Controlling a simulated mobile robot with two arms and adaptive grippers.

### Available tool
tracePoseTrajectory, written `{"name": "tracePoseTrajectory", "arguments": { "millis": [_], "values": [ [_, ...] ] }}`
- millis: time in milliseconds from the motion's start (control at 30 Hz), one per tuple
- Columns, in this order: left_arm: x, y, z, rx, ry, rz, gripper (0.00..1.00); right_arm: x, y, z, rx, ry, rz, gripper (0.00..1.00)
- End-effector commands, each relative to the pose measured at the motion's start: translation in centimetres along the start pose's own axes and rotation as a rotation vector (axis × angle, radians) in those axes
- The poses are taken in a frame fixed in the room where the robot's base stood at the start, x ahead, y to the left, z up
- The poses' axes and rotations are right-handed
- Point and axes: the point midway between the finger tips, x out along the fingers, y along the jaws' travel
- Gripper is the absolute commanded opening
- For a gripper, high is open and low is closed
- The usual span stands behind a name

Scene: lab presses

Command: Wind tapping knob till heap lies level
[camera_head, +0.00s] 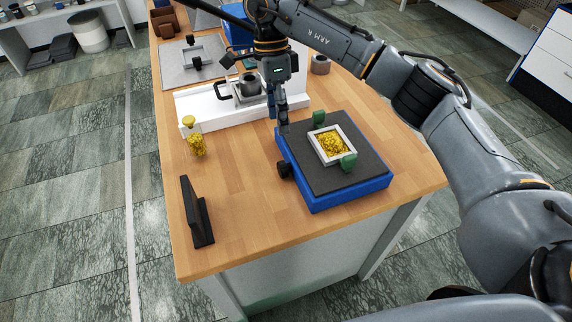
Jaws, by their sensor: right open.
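A blue tapping base (345,197) with a dark grey top stands on the wooden bench. A black knob (284,170) sticks out from its left side. A white square frame (348,157) lies on the grey top and holds a heap of yellow granules (332,143). Whether the heap is level is hard to tell at this size. Green pieces (348,161) sit at two corners of the frame. My right gripper (279,113) points down, open, above and behind the knob, apart from it as far as I can see. My left gripper is not in view.
A yellow-filled bottle (196,145) and a black angled stand (196,212) stand on the left of the bench. A white press bed (205,108) lies behind my right gripper. The bench's front left (245,225) is clear.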

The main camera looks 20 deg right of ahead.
Motion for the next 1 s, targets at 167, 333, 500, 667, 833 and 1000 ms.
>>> {"name": "tracePoseTrajectory", "arguments": {
  "millis": [167, 333, 500, 667, 833, 1000],
  "values": [
    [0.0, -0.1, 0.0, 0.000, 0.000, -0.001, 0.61, 2.8, 0.1, 0.0, 0.000, -0.001, 0.004, 0.61],
    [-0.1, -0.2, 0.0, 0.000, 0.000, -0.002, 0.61, 6.1, 0.1, 0.0, -0.001, -0.002, 0.005, 0.61],
    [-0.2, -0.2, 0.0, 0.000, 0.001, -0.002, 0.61, 9.2, 0.1, 0.0, 0.001, -0.001, 0.003, 0.61],
    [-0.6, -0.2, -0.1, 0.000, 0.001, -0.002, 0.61, 11.5, 0.1, -0.1, 0.002, 0.001, 0.002, 0.61],
    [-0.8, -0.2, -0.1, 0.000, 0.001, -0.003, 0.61, 12.9, 0.1, -0.1, 0.002, 0.001, 0.000, 0.61],
    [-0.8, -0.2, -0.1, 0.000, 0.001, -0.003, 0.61, 13.3, 0.0, -0.1, 0.002, 0.001, -0.003, 0.61]
  ]
}}
